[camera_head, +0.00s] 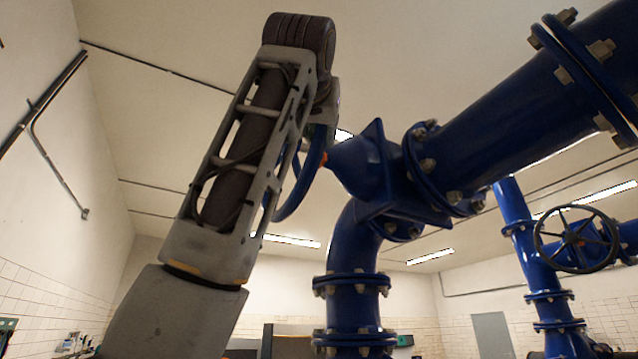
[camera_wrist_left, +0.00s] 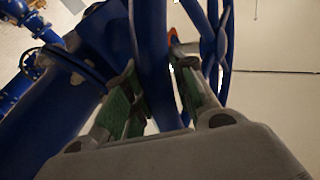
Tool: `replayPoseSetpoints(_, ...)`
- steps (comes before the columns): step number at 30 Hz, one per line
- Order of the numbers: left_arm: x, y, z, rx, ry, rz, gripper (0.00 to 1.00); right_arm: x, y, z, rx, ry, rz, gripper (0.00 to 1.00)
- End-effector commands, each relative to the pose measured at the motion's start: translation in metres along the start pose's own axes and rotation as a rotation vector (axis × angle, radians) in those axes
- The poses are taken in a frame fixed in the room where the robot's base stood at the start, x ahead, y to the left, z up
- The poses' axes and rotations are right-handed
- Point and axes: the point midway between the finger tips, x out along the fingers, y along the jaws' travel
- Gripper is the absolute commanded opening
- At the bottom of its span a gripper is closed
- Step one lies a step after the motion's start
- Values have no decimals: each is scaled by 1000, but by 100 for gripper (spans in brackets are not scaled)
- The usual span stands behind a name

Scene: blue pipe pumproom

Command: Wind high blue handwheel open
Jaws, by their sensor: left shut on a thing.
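The high blue handwheel (camera_head: 284,211) shows in the head view as part of a curved rim, seen nearly edge-on behind my left arm. An orange spot marks its hub side, next to the blue valve body (camera_head: 360,165). My left gripper (camera_wrist_left: 152,62) is at the wheel, mostly hidden behind my wrist in the head view. In the left wrist view its green-padded fingers are either side of a blue rim section, shut on it. More of the handwheel (camera_wrist_left: 222,45) shows right of the fingers. My right gripper is out of view.
A thick flanged blue pipe (camera_head: 520,110) runs to the upper right from the valve. A vertical blue pipe (camera_head: 354,300) stands below it. A dark handwheel (camera_head: 577,240) sits on other pipework at the right. Open air lies left of my arm.

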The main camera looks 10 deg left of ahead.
Motion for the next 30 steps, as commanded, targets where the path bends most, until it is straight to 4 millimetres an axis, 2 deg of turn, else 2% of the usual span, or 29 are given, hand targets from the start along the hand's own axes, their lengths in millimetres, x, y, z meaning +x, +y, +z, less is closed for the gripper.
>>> replayPoseSetpoints(10, -2, 1, -11, -31, -40, 2, 0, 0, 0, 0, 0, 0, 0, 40)
replayPoseSetpoints(28, -2, 1, -14, -39, -49, 2, 0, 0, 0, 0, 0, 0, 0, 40)
replayPoseSetpoints(29, -2, 1, -14, -39, -49, 1, 28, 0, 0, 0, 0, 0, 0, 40)
replayPoseSetpoints(30, -2, 1, -14, -39, -49, 1, 34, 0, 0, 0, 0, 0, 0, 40)
